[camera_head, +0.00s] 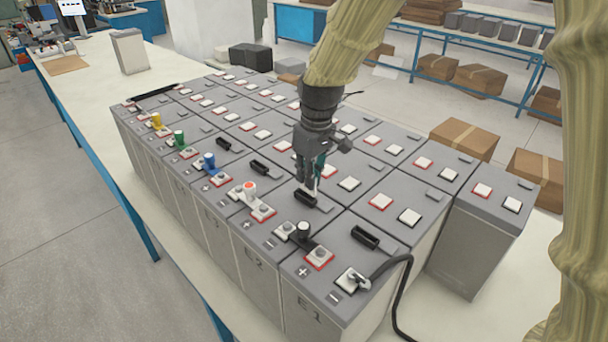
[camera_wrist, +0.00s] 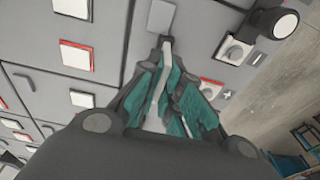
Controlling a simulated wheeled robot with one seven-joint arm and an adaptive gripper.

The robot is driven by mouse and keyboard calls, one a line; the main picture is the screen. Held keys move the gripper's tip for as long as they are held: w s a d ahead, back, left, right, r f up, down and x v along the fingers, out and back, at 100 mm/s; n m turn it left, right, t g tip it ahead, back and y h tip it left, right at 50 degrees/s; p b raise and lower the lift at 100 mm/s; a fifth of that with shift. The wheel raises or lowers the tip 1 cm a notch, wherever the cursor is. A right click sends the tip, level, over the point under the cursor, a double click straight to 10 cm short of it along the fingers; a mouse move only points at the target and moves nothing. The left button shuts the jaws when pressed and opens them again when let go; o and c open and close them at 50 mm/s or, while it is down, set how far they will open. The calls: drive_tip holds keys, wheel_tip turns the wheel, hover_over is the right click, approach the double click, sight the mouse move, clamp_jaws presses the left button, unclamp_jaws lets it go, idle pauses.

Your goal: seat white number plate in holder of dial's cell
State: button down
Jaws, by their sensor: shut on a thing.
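My gripper (camera_head: 312,180) is shut on the white number plate (camera_head: 317,187), a thin sliver below the fingers. In the wrist view, the plate (camera_wrist: 165,52) sticks out between the teal finger pads of my gripper (camera_wrist: 166,75). It hangs at the black slotted holder (camera_head: 304,199) in the second cell from the front right. I cannot tell whether its lower edge touches the holder or is in the slot.
Other black holders stand on the front-right cell (camera_head: 366,237) and the neighbouring cell (camera_head: 259,168). A red-topped white piece (camera_head: 249,188) and blue (camera_head: 209,162), green (camera_head: 180,139) and yellow (camera_head: 156,121) pieces stand along the front row. A black cable (camera_head: 405,290) hangs at the right.

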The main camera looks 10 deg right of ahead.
sight(304, 190)
drive_tip(key=shift+s+a+r+p, duration=0.35)
drive_tip(key=shift+r, duration=0.25)
drive_tip(key=w+f, duration=0.1)
drive_tip(key=w+f+p, duration=0.1)
drive_tip(key=f, duration=0.1)
drive_tip(key=shift+p, duration=0.3)
drive_tip(key=shift+f, duration=0.3)
drive_tip(key=shift+s+f+p, duration=0.35)
drive_tip(key=shift+s+p, duration=0.05)
drive_tip(key=shift+s, duration=0.15)
drive_tip(key=shift+w+f, duration=0.15)
drive_tip(key=shift+w, duration=0.1)
drive_tip(key=c, duration=2)
unclamp_jaws()
drive_tip(key=shift+w, duration=0.15)
drive_tip(key=o, duration=0.3)
drive_tip(key=shift+o, duration=0.4)
drive_tip(key=shift+s, duration=0.25)
drive_tip(key=shift+w, duration=0.1)
